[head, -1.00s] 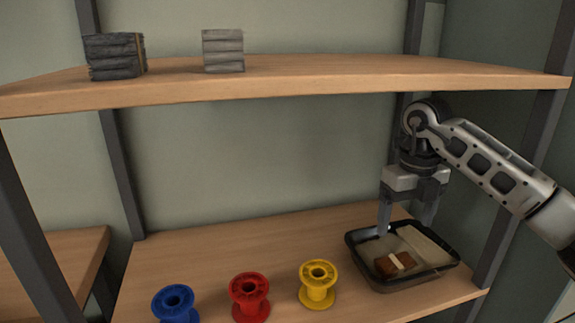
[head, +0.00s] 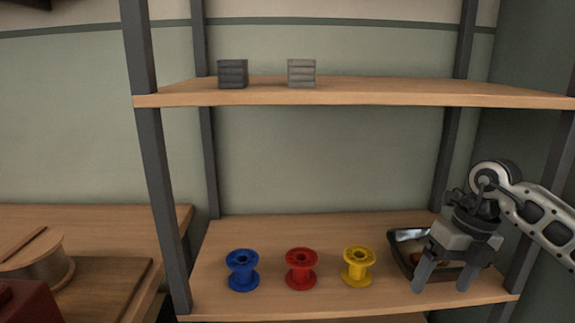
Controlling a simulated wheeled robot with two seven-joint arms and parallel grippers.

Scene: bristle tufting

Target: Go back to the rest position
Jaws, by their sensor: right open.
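My right gripper (head: 444,281) is open, with its fingers pointing down in front of the black tray (head: 400,254) on the lower shelf. Nothing shows between its fingers. The gripper hides much of the tray; a small brown piece (head: 416,258) shows inside it. My left gripper is not in view.
A blue spool (head: 242,270), a red spool (head: 301,269) and a yellow spool (head: 358,266) stand on the lower shelf (head: 270,232). A dark stack (head: 233,74) and a grey stack (head: 301,73) sit on the upper shelf (head: 400,92). A wooden table (head: 110,221) is at left.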

